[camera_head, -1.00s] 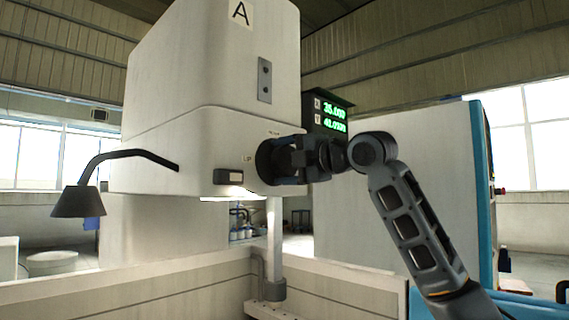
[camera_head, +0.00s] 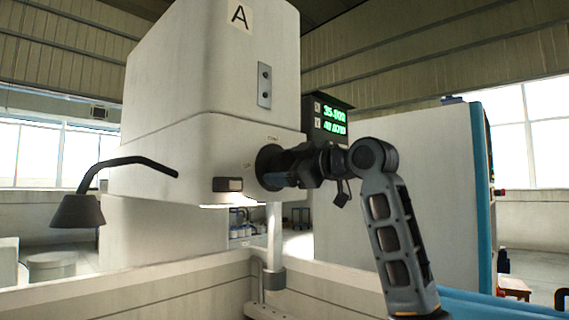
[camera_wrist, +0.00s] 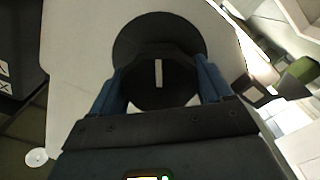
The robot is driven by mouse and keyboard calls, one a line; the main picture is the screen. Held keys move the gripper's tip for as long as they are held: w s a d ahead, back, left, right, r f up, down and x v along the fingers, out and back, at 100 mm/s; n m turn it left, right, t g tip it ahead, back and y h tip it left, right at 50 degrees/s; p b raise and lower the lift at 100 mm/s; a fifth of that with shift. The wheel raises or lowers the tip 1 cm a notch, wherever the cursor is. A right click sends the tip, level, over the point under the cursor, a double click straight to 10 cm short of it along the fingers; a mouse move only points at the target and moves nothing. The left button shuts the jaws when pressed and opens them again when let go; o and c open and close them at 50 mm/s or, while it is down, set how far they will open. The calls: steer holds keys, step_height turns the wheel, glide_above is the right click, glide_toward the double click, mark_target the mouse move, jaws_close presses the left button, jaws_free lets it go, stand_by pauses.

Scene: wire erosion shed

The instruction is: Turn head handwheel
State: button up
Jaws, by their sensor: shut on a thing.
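The head handwheel (camera_head: 267,163) is a dark round wheel on the lower right side of the white machine head (camera_head: 165,155). In the wrist view the handwheel (camera_wrist: 155,30) shows as a wide dark disc with a smaller dark hub in front, bearing a white line that stands nearly upright. My gripper (camera_head: 283,167) reaches it from the right, and its body hides part of the wheel. In the wrist view the blue fingers of my gripper (camera_wrist: 162,82) are shut on the hub, one on each side.
A black readout (camera_head: 330,119) with green digits stands behind my arm. A lamp (camera_head: 77,209) hangs at the left of the head. A tall white cabinet (camera_head: 420,180) with a blue edge stands behind my arm on the right. A pale tank wall (camera_head: 190,284) runs below.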

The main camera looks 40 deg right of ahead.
steer(key=shift+m+p, duration=0.4)
steer(key=shift+m, duration=0.9)
steer(key=o, duration=1)
steer(key=shift+s+d+b, duration=0.15)
steer(key=shift+s+b, duration=0.8)
steer(key=shift+s, duration=2.95)
